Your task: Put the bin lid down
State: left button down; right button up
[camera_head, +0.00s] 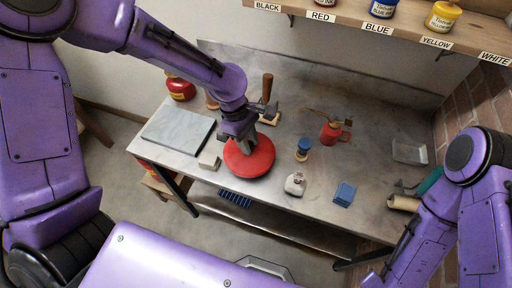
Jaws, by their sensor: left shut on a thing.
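A round red lid (262,160) is over the front-left part of the metal table. My left gripper (242,142) comes down on it from above and is shut at its middle. The fingers hide the part they grip. I cannot tell whether the lid touches the table or hangs just above it. No bin shows clearly under it. My right arm is at the right, and its gripper is not in view.
The metal table (335,190) holds a grey slab (178,131), a pale block (210,157), a blue-topped stamp (303,147), a red oil can (332,132), a small white bottle (295,184), a blue pad (344,194) and a clear tray (409,150).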

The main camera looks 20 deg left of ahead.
aim_at(254, 147)
pick_arm(q)
jog(key=shift+w+d+f, duration=0.3)
jog(key=shift+w+f, duration=0.05)
jog(key=shift+f, duration=0.15)
jog(key=shift+w+d+f, duration=0.25)
jog(key=shift+w+f, duration=0.1)
jog(key=shift+f, duration=0.15)
jog(key=p+x, duration=0.1)
jog(key=x, duration=0.2)
jog(key=shift+a, duration=0.15)
jog(key=shift+w+f, duration=0.2)
jog(key=shift+f, duration=0.25)
jog(key=c, duration=0.8)
grip_release()
jog(key=shift+s, duration=0.1)
jog(key=b+v, duration=0.1)
jog(key=v, duration=1.1)
jog(key=shift+r, duration=0.15)
